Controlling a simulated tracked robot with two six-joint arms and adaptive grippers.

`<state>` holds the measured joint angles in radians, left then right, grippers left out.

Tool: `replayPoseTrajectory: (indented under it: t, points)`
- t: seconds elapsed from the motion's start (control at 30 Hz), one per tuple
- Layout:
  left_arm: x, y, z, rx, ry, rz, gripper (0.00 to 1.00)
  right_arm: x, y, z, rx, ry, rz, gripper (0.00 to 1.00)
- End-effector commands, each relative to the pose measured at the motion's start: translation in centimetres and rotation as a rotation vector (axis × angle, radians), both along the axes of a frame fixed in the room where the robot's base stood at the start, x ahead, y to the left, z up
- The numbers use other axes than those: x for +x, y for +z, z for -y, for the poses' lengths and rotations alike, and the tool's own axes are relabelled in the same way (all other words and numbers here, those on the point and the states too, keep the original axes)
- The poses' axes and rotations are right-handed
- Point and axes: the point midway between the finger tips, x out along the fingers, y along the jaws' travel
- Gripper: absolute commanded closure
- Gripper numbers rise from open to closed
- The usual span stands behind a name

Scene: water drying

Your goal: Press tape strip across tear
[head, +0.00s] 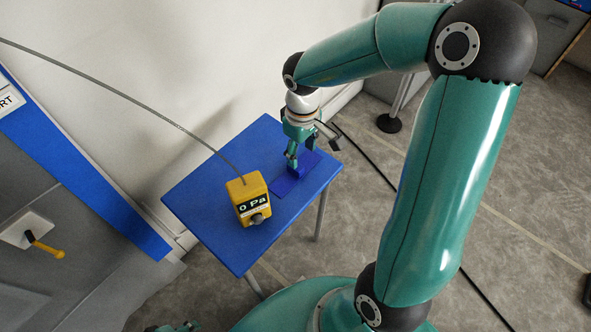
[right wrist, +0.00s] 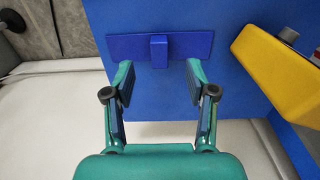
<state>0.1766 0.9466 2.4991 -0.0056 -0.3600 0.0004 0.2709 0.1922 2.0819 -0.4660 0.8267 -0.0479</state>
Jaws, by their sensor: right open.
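A flat, darker blue strip (head: 284,186) with a raised block in its middle lies on the blue table (head: 215,190). I take it for the tape strip. In the right wrist view the strip (right wrist: 190,46) lies crosswise, its block just beyond and between my fingertips. My right gripper (head: 292,160) is over the strip, pointing down; in the wrist view its fingers (right wrist: 158,76) are apart with nothing between them. I cannot make out a tear. Small teal and dark parts at the head view's bottom edge may be my left gripper (head: 178,327), mostly cut off.
A yellow gauge reading "0 Pa" (head: 247,190) stands on the table left of the strip, with a grey cable (head: 130,99) running up left. It also shows in the wrist view (right wrist: 275,75). A white wall (head: 150,60) is behind the table. A black cable lies on the floor.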

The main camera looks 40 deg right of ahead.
Motion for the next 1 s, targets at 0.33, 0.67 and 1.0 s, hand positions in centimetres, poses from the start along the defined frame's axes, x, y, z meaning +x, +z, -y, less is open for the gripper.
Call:
replayPoseTrajectory:
  t: [0.33,0.67,1.0]
  points:
    - [0.0,-0.8,0.0,0.000,0.000,0.000,0.60,0.1,-3.6,-0.1,0.000,0.004,-0.001,0.44]
    - [0.0,-1.7,0.0,0.000,0.000,0.000,0.60,0.6,-7.8,0.0,0.001,0.004,-0.003,0.44]
    - [0.0,-1.7,0.0,0.000,0.000,0.000,0.60,0.7,-8.6,0.0,0.000,0.004,0.000,0.44]
